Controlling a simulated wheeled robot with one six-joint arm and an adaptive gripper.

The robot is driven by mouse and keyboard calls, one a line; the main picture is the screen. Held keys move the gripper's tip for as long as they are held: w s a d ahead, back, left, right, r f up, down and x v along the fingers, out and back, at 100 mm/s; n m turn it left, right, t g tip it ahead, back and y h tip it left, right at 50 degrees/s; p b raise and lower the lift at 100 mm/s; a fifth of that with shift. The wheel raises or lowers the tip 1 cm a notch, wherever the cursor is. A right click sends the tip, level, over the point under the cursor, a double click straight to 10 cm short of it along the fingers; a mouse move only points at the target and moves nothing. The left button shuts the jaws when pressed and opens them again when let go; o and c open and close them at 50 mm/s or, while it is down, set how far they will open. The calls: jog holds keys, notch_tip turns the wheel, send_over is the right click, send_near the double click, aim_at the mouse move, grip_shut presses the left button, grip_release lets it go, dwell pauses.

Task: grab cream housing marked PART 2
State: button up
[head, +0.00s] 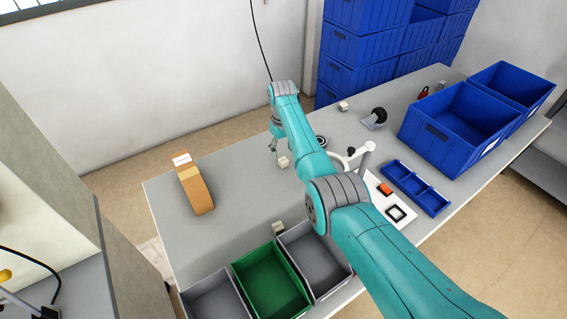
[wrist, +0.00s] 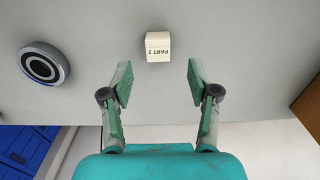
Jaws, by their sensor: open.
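The cream housing marked PART 2 (wrist: 158,46) sits on the grey table in the wrist view, its label upside down in the picture. It lies centred ahead of my gripper (wrist: 158,70), beyond the fingertips. The two green-tipped fingers are spread apart with nothing between them. In the head view the housing (head: 284,162) is a small cream block on the table just right of my gripper (head: 273,150). The arm hides part of the table near it.
A round grey part (wrist: 44,64) lies left of the housing in the wrist view. In the head view, an orange-brown holder (head: 196,190) stands left, grey and green bins (head: 270,283) line the front edge, and another small cream block (head: 278,227) is near them. Blue crates (head: 465,125) stand right.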

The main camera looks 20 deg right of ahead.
aim_at(284, 160)
jog(key=f, duration=0.3)
jog(key=shift+s+d+f, duration=0.2)
jog(key=shift+s+d, duration=0.05)
jog(key=shift+s, duration=0.1)
jog(key=shift+f, duration=0.85)
jog(key=c, duration=1.1)
